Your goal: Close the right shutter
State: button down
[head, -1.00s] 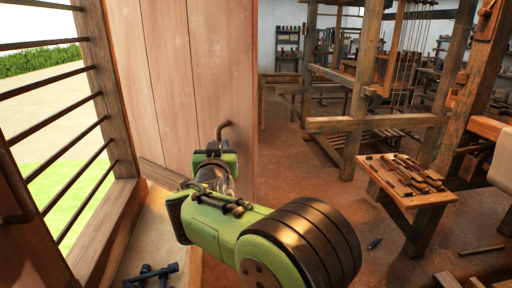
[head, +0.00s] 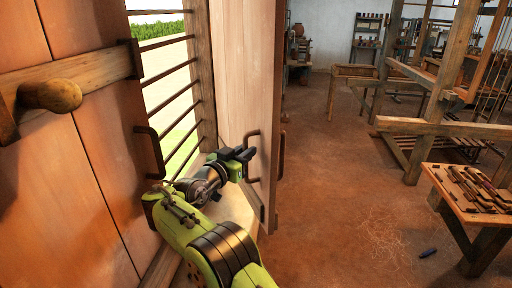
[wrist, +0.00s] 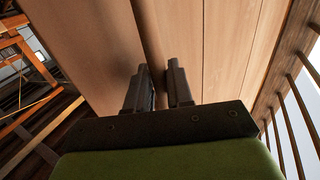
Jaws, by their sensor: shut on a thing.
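The right shutter (head: 238,70) is a pale plank panel at the right side of the barred window (head: 178,70). It stands open, jutting out from the window at an angle, with its free edge toward the room. A dark bar handle (head: 250,135) is on its window-side face, and another handle (head: 282,155) shows past its edge. My gripper (head: 246,155) is shut on the window-side handle. In the wrist view, the two fingers (wrist: 160,85) stand on either side of the handle bar (wrist: 147,30), close against the planks; the exact contact is partly hidden.
The left shutter (head: 85,170), with a handle (head: 150,150), a wooden bar (head: 75,82) and a round knob (head: 50,95), fills the left of the head view. A tool bench (head: 470,190) and loom frame (head: 430,130) stand right.

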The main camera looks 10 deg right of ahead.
jog(key=shift+a+r, duration=0.1)
jog(key=shift+a, duration=0.35)
jog(key=c, duration=1.4)
grip_release()
jog(key=shift+o, duration=1.3)
jog(key=shift+w, duration=0.2)
